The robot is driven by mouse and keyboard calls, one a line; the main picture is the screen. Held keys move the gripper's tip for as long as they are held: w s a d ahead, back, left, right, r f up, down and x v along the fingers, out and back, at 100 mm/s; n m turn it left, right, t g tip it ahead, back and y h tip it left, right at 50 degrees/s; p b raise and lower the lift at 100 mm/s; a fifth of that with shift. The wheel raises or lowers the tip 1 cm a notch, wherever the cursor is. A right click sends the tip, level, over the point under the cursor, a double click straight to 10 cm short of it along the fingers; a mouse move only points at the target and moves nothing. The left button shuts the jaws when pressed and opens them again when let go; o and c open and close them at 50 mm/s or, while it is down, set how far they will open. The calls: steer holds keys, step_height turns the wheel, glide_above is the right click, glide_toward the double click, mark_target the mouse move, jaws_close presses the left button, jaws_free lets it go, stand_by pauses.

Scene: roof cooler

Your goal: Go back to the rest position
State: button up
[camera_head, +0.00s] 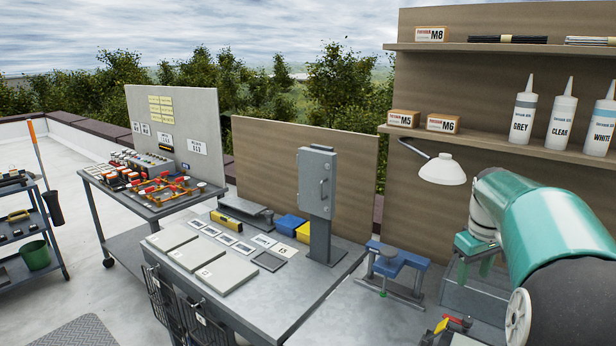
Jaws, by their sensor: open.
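My arm comes in from the right edge, its teal and black links filling the lower right corner. My gripper (474,266) hangs from its end, with green fingers pointing down. The fingers are apart and nothing shows between them. It is in front of a grey box-like thing (480,298) on the right-hand bench, and I cannot tell the gap between them. Part of the bench behind the arm is hidden.
A blue clamp-like stand (398,256) is left of my gripper, and a desk lamp (443,169) is above left. Shelves (480,135) hold bottles and small boxes. The middle bench (300,310) carries a grey upright cabinet (317,182). Roof floor (85,285) is open at left.

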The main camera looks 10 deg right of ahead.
steer(key=s+a+r+t, duration=0.1)
steer(key=s+a+r, duration=0.15)
steer(key=a, duration=0.75)
steer(key=s+a+f+t, duration=0.1)
steer(key=s+a+f, duration=0.1)
steer(key=s+a, duration=0.5)
steer(key=s+a+f+t+y, duration=0.1)
steer(key=s+a, duration=0.6)
steer(key=a, duration=0.8)
steer(key=shift+s+a+f+m+t, duration=0.15)
steer(key=shift+s+f+m+t, duration=0.25)
steer(key=shift+f+t, duration=0.35)
